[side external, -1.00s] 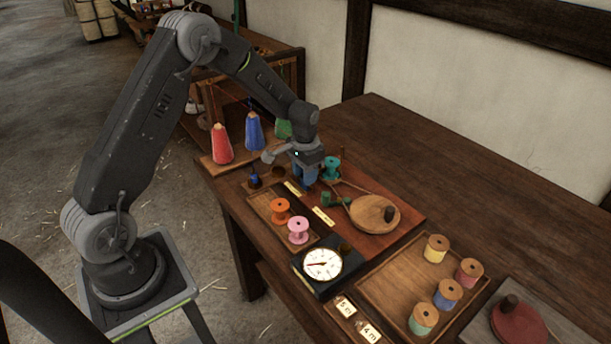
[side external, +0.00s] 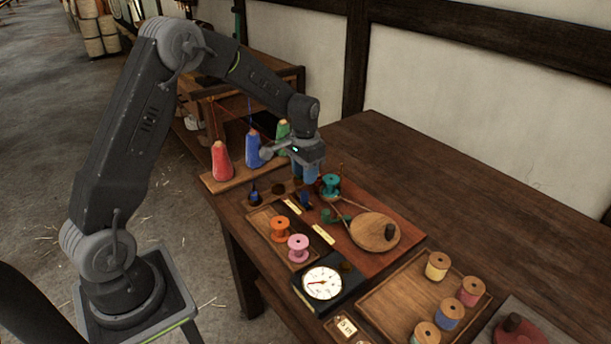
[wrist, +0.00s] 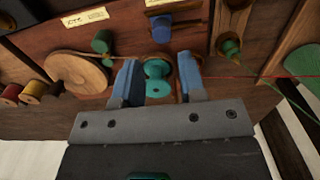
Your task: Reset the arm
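My gripper (side external: 310,178) hangs over the brown work board in the side view, a little left of the teal spool (side external: 330,184). In the wrist view its two blue fingers (wrist: 158,84) stand apart. The teal spool (wrist: 158,88) shows in the gap between them, further down, and nothing appears gripped. The arm is bent, with the gripper pointing down.
Red (side external: 222,160) and blue (side external: 253,149) cones stand behind the board. Orange (side external: 280,229) and pink (side external: 298,247) spools sit in a small tray. A round wooden disc (side external: 374,232), a dial (side external: 323,283) and a tray of spools (side external: 395,300) are nearer.

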